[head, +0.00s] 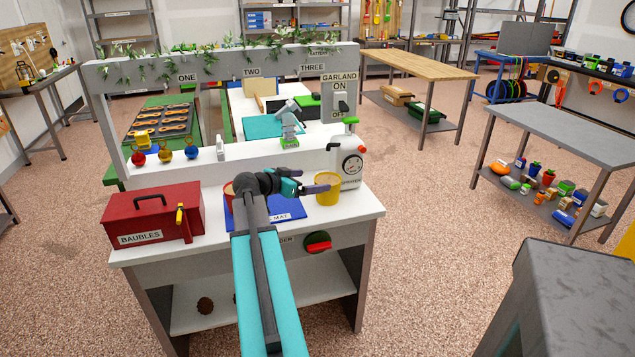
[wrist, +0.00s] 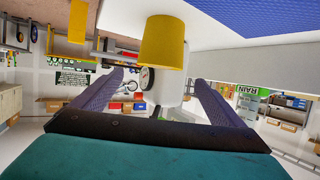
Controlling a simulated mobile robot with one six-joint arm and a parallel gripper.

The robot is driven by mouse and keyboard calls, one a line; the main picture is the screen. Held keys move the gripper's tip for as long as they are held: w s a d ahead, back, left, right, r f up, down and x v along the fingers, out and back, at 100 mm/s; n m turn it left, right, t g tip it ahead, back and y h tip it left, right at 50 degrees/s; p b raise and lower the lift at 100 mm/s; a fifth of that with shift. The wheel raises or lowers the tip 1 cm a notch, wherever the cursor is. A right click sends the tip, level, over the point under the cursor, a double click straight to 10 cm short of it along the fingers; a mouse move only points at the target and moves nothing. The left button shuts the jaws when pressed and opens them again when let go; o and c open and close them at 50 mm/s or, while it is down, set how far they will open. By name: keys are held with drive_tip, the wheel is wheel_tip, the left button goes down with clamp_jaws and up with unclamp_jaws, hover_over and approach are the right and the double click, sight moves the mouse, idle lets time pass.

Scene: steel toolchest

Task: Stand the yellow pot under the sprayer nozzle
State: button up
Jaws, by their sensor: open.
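The yellow pot (head: 328,190) stands upright on the white bench, just in front of the sprayer (head: 349,154). In the wrist view, which looks upside down, the yellow pot (wrist: 165,42) shows beyond and between the spread fingertips of my gripper (wrist: 155,80). Whether a finger touches the pot is unclear.
A blue mat (head: 297,210) lies under my arm, with a red pot (head: 229,190) partly hidden behind the arm. A red baubles box (head: 150,216) stands at the bench's left. Several ornaments (head: 165,155) stand behind it.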

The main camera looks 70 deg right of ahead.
drive_tip(key=shift+v, duration=1.1)
